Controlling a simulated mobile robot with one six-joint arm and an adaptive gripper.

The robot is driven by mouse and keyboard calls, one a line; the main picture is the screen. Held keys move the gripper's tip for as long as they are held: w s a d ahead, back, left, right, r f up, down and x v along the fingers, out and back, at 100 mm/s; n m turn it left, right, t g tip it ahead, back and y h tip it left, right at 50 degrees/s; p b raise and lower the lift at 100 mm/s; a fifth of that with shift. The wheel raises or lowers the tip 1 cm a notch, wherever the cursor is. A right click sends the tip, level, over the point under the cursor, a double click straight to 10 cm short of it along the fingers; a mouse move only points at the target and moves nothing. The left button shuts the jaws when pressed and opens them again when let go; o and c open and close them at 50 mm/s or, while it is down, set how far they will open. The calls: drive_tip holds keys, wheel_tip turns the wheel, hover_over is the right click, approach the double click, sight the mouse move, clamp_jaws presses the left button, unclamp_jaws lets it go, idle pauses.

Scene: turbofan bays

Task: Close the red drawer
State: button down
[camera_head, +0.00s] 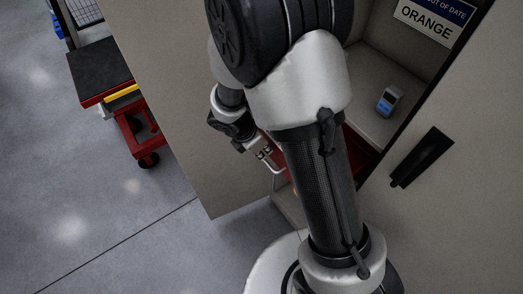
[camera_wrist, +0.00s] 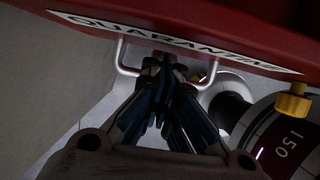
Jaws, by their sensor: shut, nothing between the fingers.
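The red drawer (camera_wrist: 230,30) fills the top of the wrist view, with a white label reading QUARANTINE on its front edge. A silver bar handle (camera_wrist: 121,58) hangs from it. My gripper (camera_wrist: 165,62) is shut and empty, its fingertips at the drawer's front within the span of the handle. Whether they touch the drawer or the handle I cannot tell. In the head view my arm hides most of the drawer; red parts (camera_head: 360,152) show beside the arm inside the cabinet, low down. How far it stands out is hidden.
A grey cabinet door (camera_head: 180,90) stands open at left; another panel with a black handle (camera_head: 422,157) is at right. A small handheld device (camera_head: 389,99) lies on a shelf under an ORANGE sign (camera_head: 436,20). A red cart (camera_head: 105,80) stands on open floor at left.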

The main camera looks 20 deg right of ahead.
drive_tip(key=w+d+p, duration=0.2)
drive_tip(key=d, duration=0.4)
drive_tip(key=w+d+p, duration=0.2)
drive_tip(key=d, duration=0.5)
drive_tip(key=w+d+p, duration=0.2)
drive_tip(key=d, duration=0.5)
drive_tip(key=shift+w+p, duration=0.25)
drive_tip(key=shift+p, duration=0.05)
drive_tip(key=shift+a, duration=0.15)
